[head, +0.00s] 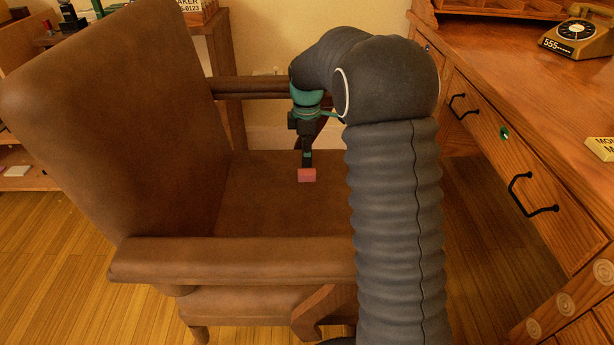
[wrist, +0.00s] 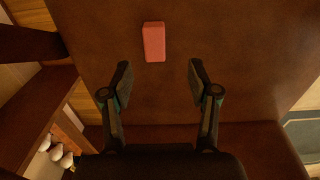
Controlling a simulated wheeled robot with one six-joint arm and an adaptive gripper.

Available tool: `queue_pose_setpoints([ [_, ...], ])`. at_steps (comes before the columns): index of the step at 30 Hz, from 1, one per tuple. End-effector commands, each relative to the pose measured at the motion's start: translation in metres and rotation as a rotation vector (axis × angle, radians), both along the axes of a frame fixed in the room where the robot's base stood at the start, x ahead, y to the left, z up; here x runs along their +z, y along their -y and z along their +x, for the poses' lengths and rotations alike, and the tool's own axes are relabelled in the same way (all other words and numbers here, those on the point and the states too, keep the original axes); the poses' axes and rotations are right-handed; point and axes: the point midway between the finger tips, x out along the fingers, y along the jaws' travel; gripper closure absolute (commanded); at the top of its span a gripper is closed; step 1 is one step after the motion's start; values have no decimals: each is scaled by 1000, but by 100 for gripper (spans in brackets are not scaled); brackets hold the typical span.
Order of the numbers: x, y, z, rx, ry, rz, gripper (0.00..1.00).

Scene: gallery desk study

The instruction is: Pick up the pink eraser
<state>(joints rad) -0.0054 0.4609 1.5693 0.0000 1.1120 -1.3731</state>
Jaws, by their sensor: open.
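The pink eraser (head: 307,175) lies on the brown seat of the armchair (head: 270,215). In the wrist view the eraser (wrist: 154,42) is a small pink block, lying just beyond the fingertips and between their lines, a little left of the middle. My gripper (wrist: 159,80) is open and empty, its two dark fingers spread apart above the seat. In the head view my gripper (head: 307,160) points down and appears right behind or above the eraser. The exact height gap cannot be told.
The chair's armrest (head: 235,260) runs along the near side and its tall backrest (head: 120,110) rises at the left. A wooden desk (head: 530,150) with drawers stands at the right, bearing an old telephone (head: 579,35). The seat around the eraser is clear.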

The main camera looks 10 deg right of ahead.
Motion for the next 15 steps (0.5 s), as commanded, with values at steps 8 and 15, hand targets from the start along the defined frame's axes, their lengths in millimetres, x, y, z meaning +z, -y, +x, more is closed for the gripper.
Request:
queue_pose_setpoints([
  [8,-18,2,0,-4,-1,0,40],
  [15,-43,3,6,-4,-3,0,40],
])
